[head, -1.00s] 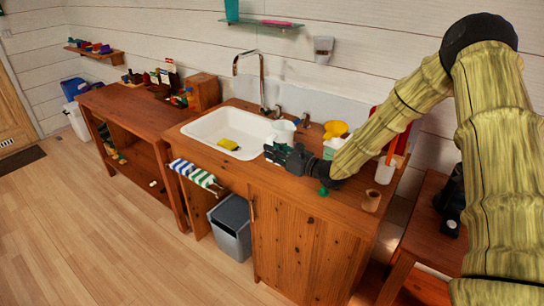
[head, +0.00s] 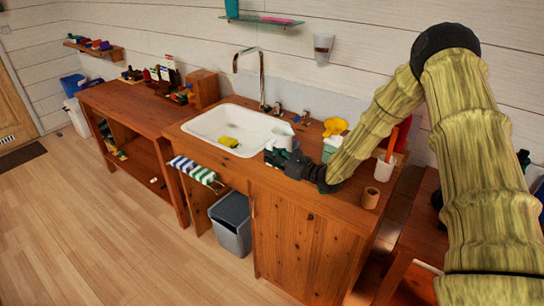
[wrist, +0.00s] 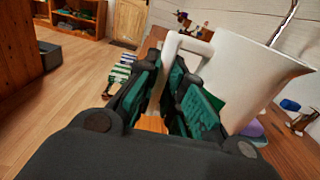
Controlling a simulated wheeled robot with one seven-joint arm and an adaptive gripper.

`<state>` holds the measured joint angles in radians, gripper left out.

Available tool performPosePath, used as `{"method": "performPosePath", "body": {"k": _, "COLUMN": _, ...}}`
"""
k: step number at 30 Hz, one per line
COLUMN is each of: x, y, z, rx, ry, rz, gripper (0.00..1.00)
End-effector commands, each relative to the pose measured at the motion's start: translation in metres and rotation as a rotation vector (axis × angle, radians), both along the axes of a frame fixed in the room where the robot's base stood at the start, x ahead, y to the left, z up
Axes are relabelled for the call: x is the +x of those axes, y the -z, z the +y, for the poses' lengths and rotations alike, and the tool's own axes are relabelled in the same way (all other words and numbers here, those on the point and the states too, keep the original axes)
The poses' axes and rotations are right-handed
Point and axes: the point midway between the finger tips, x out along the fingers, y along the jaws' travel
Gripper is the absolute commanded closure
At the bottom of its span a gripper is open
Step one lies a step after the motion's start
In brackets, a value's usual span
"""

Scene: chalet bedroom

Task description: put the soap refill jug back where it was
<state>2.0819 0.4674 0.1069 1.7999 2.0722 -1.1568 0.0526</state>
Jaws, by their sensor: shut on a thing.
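The soap refill jug is a white vessel with a loop handle. In the wrist view the jug (wrist: 248,80) fills the right side, its handle (wrist: 184,44) between my fingers. In the head view the white jug (head: 279,141) shows at the sink's right front edge, partly hidden by my gripper (head: 278,158). My gripper, with green finger pads, is shut on the handle; it also shows in the wrist view (wrist: 174,75). The jug looks about upright. I cannot tell whether its base touches the counter.
The white sink (head: 213,122) holds a yellow sponge (head: 228,141). A striped towel (head: 195,171) hangs in front.

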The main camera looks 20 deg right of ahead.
Motion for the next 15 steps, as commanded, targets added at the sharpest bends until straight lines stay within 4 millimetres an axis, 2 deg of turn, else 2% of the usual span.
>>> {"method": "performPosePath", "body": {"k": 1, "x": 0.0000, "y": 0.0005, "z": 0.0000, "rx": 0.000, "ry": 0.000, "rz": 0.000, "gripper": 0.84}}
{"method": "performPosePath", "body": {"k": 3, "x": -0.0001, "y": 0.0004, "z": 0.0001, "rx": 0.000, "ry": 0.000, "rz": 0.000, "gripper": 0.72}}
{"method": "performPosePath", "body": {"k": 4, "x": -0.0001, "y": 0.0004, "z": 0.0000, "rx": 0.000, "ry": 0.000, "rz": 0.000, "gripper": 0.68}}
{"method": "performPosePath", "body": {"k": 15, "x": -0.0001, "y": -0.0024, "z": 0.0003, "rx": 0.000, "ry": -0.001, "rz": 0.000, "gripper": 0.68}}
